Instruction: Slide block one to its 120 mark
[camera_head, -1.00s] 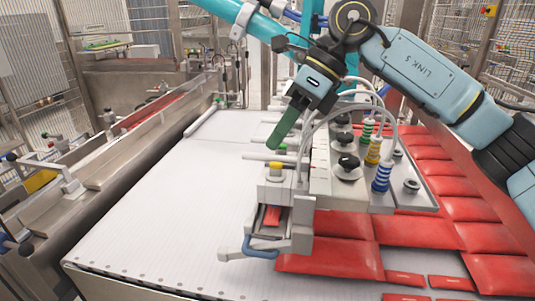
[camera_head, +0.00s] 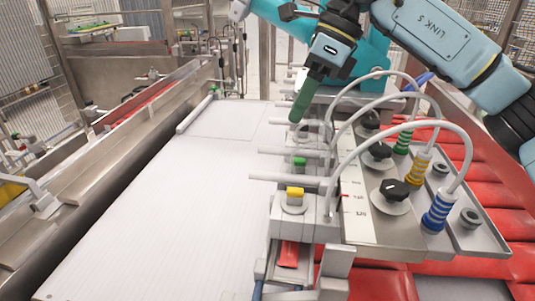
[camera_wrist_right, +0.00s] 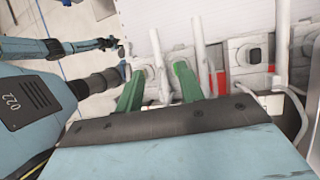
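Sliding blocks with rods stand in a row beside a white scale (camera_head: 357,205), whose nearest readable mark is 120. The nearest block has a yellow button (camera_head: 295,193), and the one behind it has a green button (camera_head: 300,163). I cannot read which is block one. My right gripper (camera_head: 299,114) points its green fingers down above the far end of the row, beyond the green button. In the right wrist view its two fingers (camera_wrist_right: 158,80) are apart, with a pale block part beyond them and nothing clearly held.
Black knobs (camera_head: 395,188) and hoses with yellow, green and blue fittings (camera_head: 439,212) crowd the plate right of the scale. Red packs (camera_head: 485,175) lie farther right. The white conveyor bed (camera_head: 170,200) to the left is clear.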

